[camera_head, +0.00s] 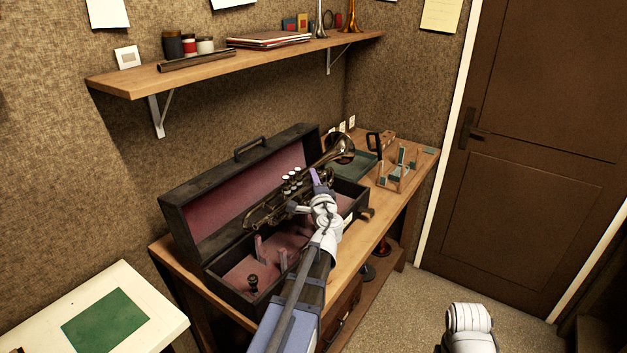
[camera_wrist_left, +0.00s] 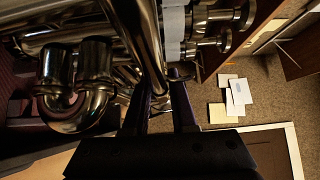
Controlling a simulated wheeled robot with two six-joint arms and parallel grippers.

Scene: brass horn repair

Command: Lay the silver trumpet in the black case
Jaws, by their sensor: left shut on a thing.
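The silver trumpet (camera_head: 296,183) is in the head view, over the open black case (camera_head: 232,289), tilted with its bell up to the right. My left gripper (camera_head: 314,190) is shut on the trumpet near its valves. In the left wrist view the trumpet's tubes (camera_wrist_left: 75,85) fill the upper left, and the left gripper's fingers (camera_wrist_left: 160,105) reach up to a tube. The case has a pink lining with upright supports, and its lid stands open at the back. Whether the trumpet touches the case is hard to tell. My right gripper does not show clearly.
The case stands on a wooden bench (camera_head: 374,220). A green mat (camera_head: 362,164) and a small stand (camera_head: 395,176) are right of it. A shelf (camera_head: 250,62) with jars and horns hangs above. A white table (camera_head: 140,290) with a green mat is at the lower left.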

